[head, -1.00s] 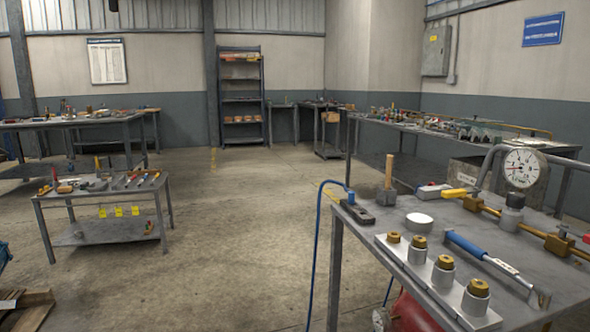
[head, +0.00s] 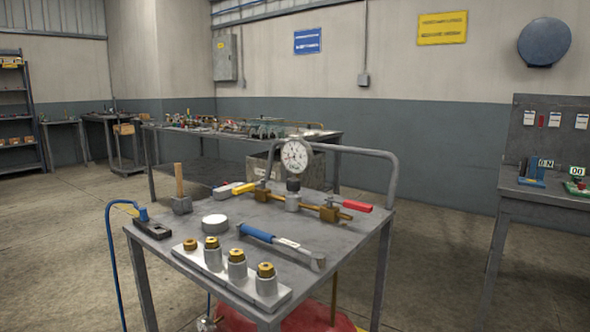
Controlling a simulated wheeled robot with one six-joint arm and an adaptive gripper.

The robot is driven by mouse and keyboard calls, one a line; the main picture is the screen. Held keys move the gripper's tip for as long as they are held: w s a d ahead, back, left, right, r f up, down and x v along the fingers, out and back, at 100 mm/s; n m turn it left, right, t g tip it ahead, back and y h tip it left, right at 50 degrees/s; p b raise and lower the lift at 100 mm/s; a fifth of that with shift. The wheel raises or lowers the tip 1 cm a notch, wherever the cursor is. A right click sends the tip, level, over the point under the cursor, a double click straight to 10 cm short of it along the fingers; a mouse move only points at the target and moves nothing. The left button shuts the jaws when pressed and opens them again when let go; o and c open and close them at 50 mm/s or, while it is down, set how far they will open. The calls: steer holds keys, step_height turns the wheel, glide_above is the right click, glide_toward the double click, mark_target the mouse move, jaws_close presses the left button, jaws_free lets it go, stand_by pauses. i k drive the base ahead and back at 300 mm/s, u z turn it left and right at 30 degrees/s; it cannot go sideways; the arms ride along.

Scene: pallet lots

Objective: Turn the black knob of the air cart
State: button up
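The air cart (head: 222,232) is a grey metal table with a bent tube handle at the back. A round white gauge (head: 295,156) stands above a brass pipe on its top. Just below the gauge is a small dark piece (head: 293,184) on a grey fitting; I cannot tell whether it is the black knob. A yellow valve handle (head: 245,188) is left of the gauge and a red valve handle (head: 357,206) is right of it. My gripper is not in view.
Another table (head: 550,198) stands right. Floor is open at left.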

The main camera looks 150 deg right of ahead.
mark_target(293, 183)
steer(key=z, duration=3.05)
steer(key=i, duration=1.4)
steer(key=z, duration=2.35)
